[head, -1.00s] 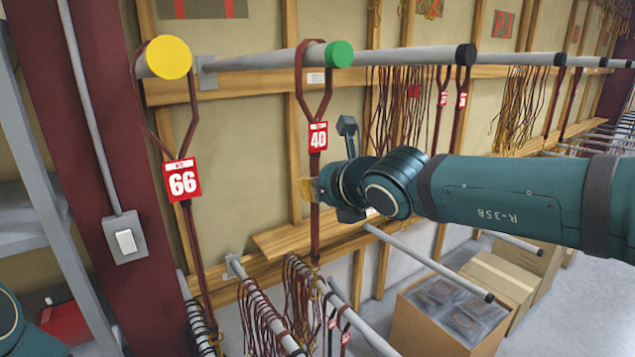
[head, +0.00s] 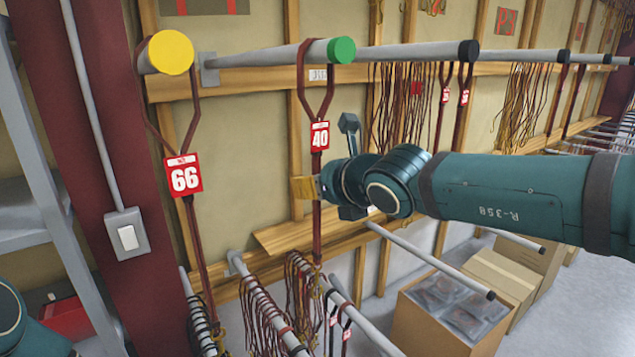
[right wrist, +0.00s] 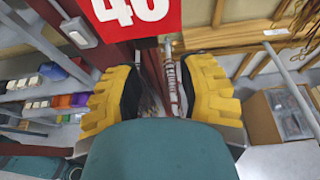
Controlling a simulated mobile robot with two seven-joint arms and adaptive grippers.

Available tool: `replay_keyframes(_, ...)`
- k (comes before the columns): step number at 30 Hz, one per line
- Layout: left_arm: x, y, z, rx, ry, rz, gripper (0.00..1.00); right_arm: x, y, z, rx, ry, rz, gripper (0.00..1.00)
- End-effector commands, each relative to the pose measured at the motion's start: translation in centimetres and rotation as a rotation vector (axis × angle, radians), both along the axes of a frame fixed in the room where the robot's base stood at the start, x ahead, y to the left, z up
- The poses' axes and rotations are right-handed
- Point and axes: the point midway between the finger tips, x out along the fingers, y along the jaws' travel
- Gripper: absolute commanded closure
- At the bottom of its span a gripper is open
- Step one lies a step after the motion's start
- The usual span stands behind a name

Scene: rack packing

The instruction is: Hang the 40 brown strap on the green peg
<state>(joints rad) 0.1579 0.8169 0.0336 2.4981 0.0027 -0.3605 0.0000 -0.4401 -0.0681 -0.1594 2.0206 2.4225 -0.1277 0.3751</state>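The brown strap with the red 40 tag (head: 319,136) hangs by its loop from the green-capped peg (head: 342,50), running straight down. My right gripper (head: 306,188) is beside the strap, below the tag. In the right wrist view its yellow fingers (right wrist: 158,92) are apart, with the strap (right wrist: 152,70) in the gap between them and the 40 tag (right wrist: 135,14) just above. The fingers do not appear to squeeze the strap. My left gripper is out of view.
A yellow-capped peg (head: 170,53) with a strap tagged 66 (head: 183,176) is to the left. Black-capped pegs with straps stand to the right. Lower pegs (head: 262,305) carry several straps. Open cardboard box (head: 430,327) sits on the floor at right.

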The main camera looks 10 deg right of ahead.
Motion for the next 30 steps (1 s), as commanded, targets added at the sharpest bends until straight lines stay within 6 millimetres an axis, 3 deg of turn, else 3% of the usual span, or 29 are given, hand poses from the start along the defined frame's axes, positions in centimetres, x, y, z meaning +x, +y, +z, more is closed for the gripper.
replay_keyframes(8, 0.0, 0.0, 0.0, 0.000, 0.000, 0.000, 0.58, -0.8, -0.3, 0.4, 0.001, -0.002, 0.000, 0.61)
replay_keyframes(21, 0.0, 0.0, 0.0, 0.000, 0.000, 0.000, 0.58, -7.6, -2.8, 3.4, 0.003, -0.004, 0.001, 0.61)
replay_keyframes(30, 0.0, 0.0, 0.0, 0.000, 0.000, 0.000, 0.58, -10.3, -3.7, 4.4, 0.001, -0.001, 0.001, 0.61)
